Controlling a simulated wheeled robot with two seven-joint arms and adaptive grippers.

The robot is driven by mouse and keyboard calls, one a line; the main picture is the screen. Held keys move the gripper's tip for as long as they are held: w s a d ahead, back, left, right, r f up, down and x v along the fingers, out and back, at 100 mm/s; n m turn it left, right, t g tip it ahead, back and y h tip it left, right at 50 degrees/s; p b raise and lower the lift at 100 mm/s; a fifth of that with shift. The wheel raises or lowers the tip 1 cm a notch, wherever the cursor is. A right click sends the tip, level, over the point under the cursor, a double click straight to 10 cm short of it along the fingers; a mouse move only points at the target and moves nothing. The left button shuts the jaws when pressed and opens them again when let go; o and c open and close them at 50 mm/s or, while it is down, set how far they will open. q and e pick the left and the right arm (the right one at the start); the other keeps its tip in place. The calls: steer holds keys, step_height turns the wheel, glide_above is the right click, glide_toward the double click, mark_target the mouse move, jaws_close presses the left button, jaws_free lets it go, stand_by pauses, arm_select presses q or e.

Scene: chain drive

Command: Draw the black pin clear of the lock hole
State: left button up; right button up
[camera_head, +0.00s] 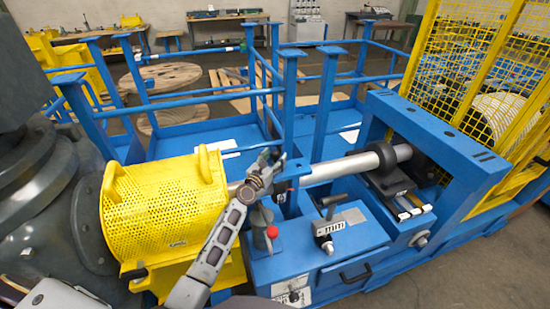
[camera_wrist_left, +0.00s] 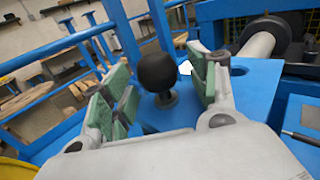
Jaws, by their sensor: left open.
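The black pin shows in the left wrist view as a round black knob (camera_wrist_left: 157,73) on a short dark stem. The stem meets the blue plate (camera_wrist_left: 255,88); the lock hole itself is hidden beneath it. My left gripper (camera_wrist_left: 160,80) is open, with a green-padded finger on each side of the knob. A gap shows on both sides, so the pads do not appear to grip it. In the head view my left gripper (camera_head: 264,170) is at the blue post beside the yellow guard, and I cannot make out the pin behind it. My right gripper is not in view.
A perforated yellow guard (camera_head: 165,205) stands left of my left gripper. A steel shaft (camera_head: 340,167) runs to a black bearing (camera_head: 385,170) on the right. A black-handled lever (camera_head: 328,215) and a red button (camera_head: 272,231) are close by. Blue rails (camera_head: 180,98) stand behind.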

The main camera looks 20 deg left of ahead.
mark_target(275, 151)
arm_select(q)
steer(key=shift+w, duration=0.5)
steer(key=c, duration=1.2)
steer(key=shift+r, duration=0.15)
steer(key=shift+r+p, duration=1.75)
steer(key=shift+p, duration=0.05)
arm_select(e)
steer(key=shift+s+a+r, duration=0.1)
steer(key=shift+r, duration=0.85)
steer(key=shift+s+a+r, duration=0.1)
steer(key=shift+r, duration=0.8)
arm_select(q)
steer(key=shift+r+p, duration=0.75)
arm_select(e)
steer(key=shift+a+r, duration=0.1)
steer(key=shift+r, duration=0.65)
arm_select(q)
steer(key=shift+r+p, duration=2.65)
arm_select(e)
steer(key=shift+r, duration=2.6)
arm_select(q)
steer(key=shift+d+r, duration=0.1)
steer(key=shift+r, duration=0.25)
